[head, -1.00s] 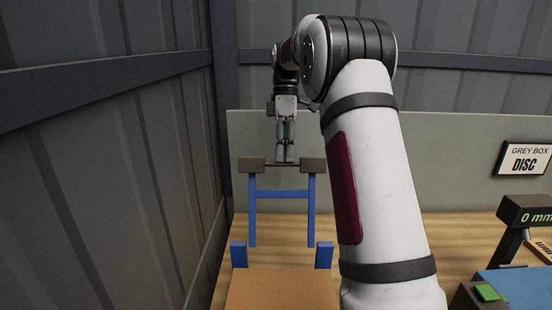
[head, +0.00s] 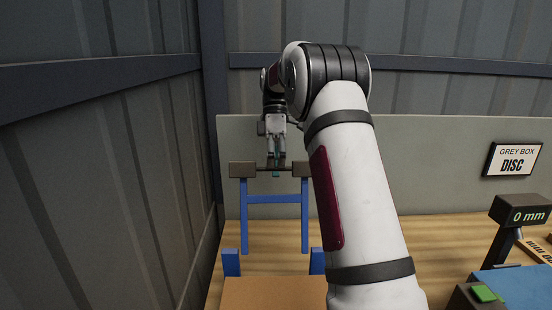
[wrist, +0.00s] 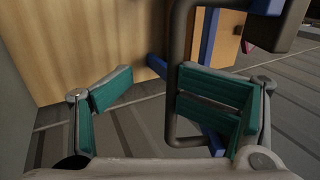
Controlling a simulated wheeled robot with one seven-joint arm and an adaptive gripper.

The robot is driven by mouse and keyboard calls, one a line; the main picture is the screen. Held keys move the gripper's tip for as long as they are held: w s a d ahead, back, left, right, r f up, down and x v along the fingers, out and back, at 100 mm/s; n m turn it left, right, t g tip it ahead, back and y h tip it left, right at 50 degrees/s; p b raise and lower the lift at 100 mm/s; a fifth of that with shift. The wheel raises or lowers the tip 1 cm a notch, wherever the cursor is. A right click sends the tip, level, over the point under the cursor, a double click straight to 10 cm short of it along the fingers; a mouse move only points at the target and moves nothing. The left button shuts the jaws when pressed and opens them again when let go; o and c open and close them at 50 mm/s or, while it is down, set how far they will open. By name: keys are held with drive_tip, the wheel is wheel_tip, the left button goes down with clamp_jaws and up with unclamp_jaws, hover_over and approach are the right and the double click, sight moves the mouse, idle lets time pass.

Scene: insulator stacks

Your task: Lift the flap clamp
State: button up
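A blue upright frame (head: 274,199) with a brown block on each post stands beyond the tan board. I take it to be part of the flap clamp, but cannot tell for sure. A thin dark bar runs between the blocks. My gripper (head: 276,170) points down at the bar, between the blocks. In the wrist view my gripper (wrist: 155,85) has its teal-padded fingers spread wide. A dark bent rod (wrist: 175,100) shows between them, close to the right finger. I see no grip on it; whether the finger touches it cannot be told.
A tan board (head: 272,292) lies in front of the frame. A corrugated wall (head: 100,190) is close on the left, and a grey panel (head: 440,170) is behind. A "0 mm" readout (head: 522,214) and a green button (head: 484,293) are at right.

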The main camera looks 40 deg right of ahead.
drive_tip(key=shift+o, duration=0.6)
drive_tip(key=shift+w+f, duration=0.2)
drive_tip(key=shift+f, duration=0.05)
drive_tip(key=shift+r, duration=0.15)
drive_tip(key=shift+c, duration=0.8)
drive_tip(key=shift+c, duration=0.2)
drive_tip(key=shift+s+r, duration=0.1)
